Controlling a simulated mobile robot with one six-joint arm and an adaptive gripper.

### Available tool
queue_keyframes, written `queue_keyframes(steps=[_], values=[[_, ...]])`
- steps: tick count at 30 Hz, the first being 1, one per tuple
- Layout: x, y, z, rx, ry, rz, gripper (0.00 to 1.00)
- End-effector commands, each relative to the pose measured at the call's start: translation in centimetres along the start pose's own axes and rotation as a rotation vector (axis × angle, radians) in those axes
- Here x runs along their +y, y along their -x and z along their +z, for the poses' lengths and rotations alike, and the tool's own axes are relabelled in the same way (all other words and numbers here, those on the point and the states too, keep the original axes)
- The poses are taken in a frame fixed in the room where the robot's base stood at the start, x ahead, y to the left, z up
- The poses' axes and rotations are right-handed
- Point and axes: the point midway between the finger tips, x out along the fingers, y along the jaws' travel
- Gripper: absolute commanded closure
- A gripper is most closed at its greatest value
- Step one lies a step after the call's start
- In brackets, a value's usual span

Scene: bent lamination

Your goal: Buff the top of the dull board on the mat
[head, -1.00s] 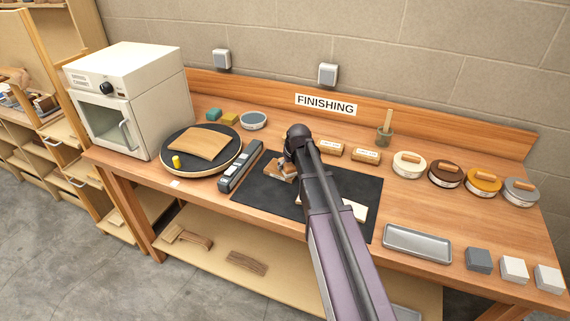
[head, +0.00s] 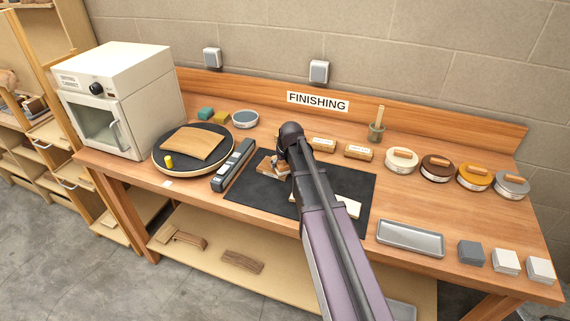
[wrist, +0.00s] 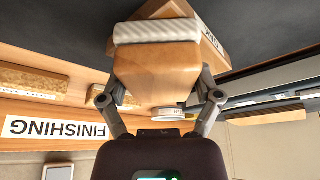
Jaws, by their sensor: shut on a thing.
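My gripper (wrist: 160,95) is shut on a wooden block (wrist: 155,72) with a pale, ribbed pad (wrist: 156,30) along its far end in the wrist view. In the head view my gripper (head: 280,158) is over the left part of the black mat (head: 245,185), mostly hidden by my arm. A brown wooden piece with a lettered side (wrist: 212,42) shows just behind the pad in the wrist view; I cannot tell whether they touch. A pale board (head: 347,207) lies on the mat to the right, partly hidden by my arm.
A round black turntable (head: 163,167) with a curved board (head: 195,145) and a long grey tool (head: 233,166) are left of the mat. A grey tray (head: 410,238), several grey and white blocks and a row of round tins (head: 437,167) are to the right.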

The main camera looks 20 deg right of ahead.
Motion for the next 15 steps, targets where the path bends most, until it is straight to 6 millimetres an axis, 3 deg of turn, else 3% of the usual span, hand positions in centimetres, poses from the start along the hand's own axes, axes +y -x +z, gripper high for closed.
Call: queue_keyframes(steps=[15], values=[[-1.7, -0.7, -2.0, 0.002, 0.0, -0.001, 0.56]])
